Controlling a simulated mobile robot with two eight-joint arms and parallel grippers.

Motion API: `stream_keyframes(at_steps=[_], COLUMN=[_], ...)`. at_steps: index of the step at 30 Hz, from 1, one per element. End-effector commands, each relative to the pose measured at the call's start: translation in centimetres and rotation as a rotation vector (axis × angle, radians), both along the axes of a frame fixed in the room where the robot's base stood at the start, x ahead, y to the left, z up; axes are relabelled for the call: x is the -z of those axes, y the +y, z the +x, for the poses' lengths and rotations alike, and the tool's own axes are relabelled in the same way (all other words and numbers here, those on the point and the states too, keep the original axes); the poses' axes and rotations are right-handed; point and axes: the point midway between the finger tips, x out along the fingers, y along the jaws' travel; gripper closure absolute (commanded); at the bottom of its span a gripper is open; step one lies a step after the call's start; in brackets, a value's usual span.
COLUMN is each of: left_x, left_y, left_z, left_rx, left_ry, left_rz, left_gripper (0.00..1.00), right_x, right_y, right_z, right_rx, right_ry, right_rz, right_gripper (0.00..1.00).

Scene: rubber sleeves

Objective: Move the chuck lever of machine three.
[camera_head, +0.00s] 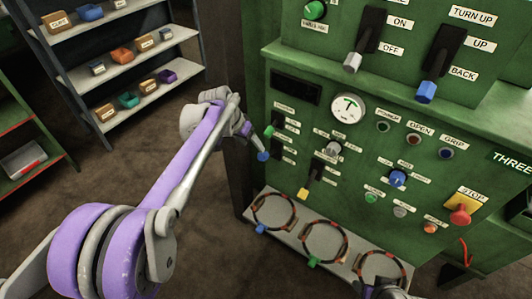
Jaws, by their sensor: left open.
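Machine three is the green panel (300,115) with a "THREE" sign (512,164) at its right. Its small levers include one with a yellow tip (303,193), pointing down, and a left pair with a green tip (270,130) and a blue tip (263,156). Their labels are too small to read, so I cannot tell which is the chuck lever. My left gripper (247,130) is open, close to the left pair. It is small and partly hidden by its wrist, and I cannot tell whether it touches a lever.
Larger levers, ON/OFF (367,38) and UP/BACK (441,62), sit above. A red stop knob (460,214) is at right. A ledge (291,240) with several rings juts out below. Shelves (128,63) with small bins stand at back left; brown floor lies between.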

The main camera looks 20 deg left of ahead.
Motion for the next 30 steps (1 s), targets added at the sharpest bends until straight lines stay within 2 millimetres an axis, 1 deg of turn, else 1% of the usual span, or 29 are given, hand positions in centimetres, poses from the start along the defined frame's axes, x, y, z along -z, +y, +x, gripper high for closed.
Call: stream_keyframes(at_steps=[5, 12, 18, 23, 30], left_x=[2.1, 6.4, 8.8, 9.6, 9.6], left_y=[-0.6, -1.7, -2.3, -2.5, -2.5], left_z=[0.8, 2.3, 3.2, 3.4, 3.4], left_rx=[0.002, 0.001, 0.0, 0.0, 0.0], left_ry=[0.0, 0.0, 0.0, 0.0, 0.0], left_rz=[0.0, -0.001, 0.0, 0.0, 0.0], left_gripper=[0.29, 0.29, 0.29, 0.29, 0.29], right_x=[0.2, 0.6, 0.8, 0.9, 0.8], right_y=[0.0, 0.0, 0.0, 0.0, 0.0], right_z=[0.0, -0.1, -0.1, -0.1, -0.1], right_rx=[0.0, 0.0, 0.0, 0.0, 0.0], right_ry=[0.001, 0.002, 0.003, 0.003, 0.003], right_rz=[0.0, 0.0, 0.0, 0.0, 0.0], right_gripper=[0.5, 0.5, 0.5, 0.5, 0.5])
